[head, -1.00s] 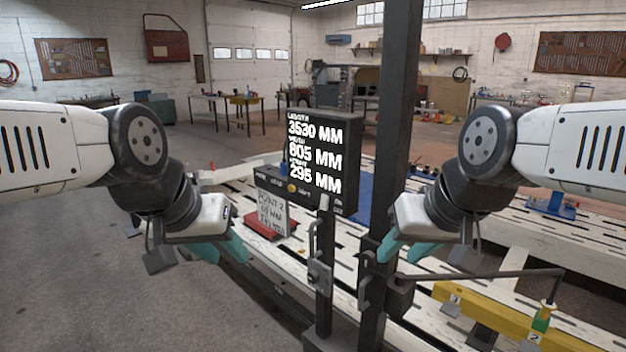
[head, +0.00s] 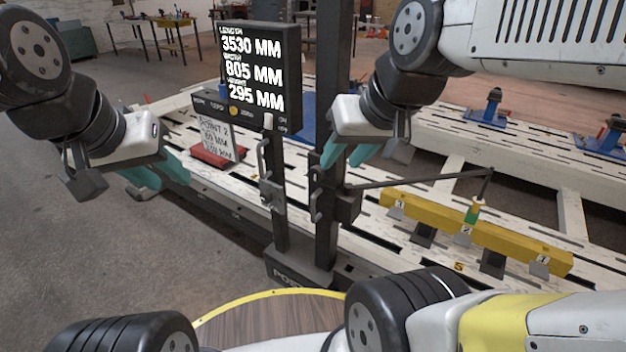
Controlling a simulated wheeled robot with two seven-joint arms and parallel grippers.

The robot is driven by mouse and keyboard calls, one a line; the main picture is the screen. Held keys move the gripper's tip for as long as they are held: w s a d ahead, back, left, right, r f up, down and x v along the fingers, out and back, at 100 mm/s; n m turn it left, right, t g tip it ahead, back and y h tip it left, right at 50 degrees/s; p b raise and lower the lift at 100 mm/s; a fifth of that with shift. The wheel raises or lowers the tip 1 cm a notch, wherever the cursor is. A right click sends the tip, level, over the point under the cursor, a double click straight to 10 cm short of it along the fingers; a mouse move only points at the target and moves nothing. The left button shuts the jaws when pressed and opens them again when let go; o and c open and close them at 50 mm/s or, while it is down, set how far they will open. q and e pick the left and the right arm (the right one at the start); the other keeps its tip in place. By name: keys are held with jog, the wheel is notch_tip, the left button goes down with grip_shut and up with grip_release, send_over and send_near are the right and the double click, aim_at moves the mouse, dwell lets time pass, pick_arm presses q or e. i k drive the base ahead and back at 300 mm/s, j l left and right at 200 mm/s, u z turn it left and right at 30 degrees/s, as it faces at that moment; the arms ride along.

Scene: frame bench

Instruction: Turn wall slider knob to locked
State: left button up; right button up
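No part is plainly marked as the slider knob. A grey latch-like fitting with a handle (head: 271,192) sits on the thin dark post below the display. A second bracket with a handle (head: 317,190) sits on the thicker dark post to its right. I cannot tell from the head view which one is the slider, or whether it is locked. My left gripper (head: 159,174) is open and empty, left of the posts and apart from them. My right gripper (head: 349,153) is open with teal fingertips, in front of or beside the thick post, above the bracket; contact cannot be told.
A black display (head: 262,75) reads 3530, 805 and 295 MM. A white slotted bench (head: 400,235) runs behind the posts, with a yellow beam (head: 490,238) on it. A thin dark arm (head: 420,182) reaches right from the thick post. A red block (head: 215,157) lies left of the display.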

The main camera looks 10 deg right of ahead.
aim_at(316, 173)
jog(key=k+u, duration=0.25)
jog(key=u, duration=0.15)
jog(key=k+u, duration=0.35)
jog(key=i, duration=0.1)
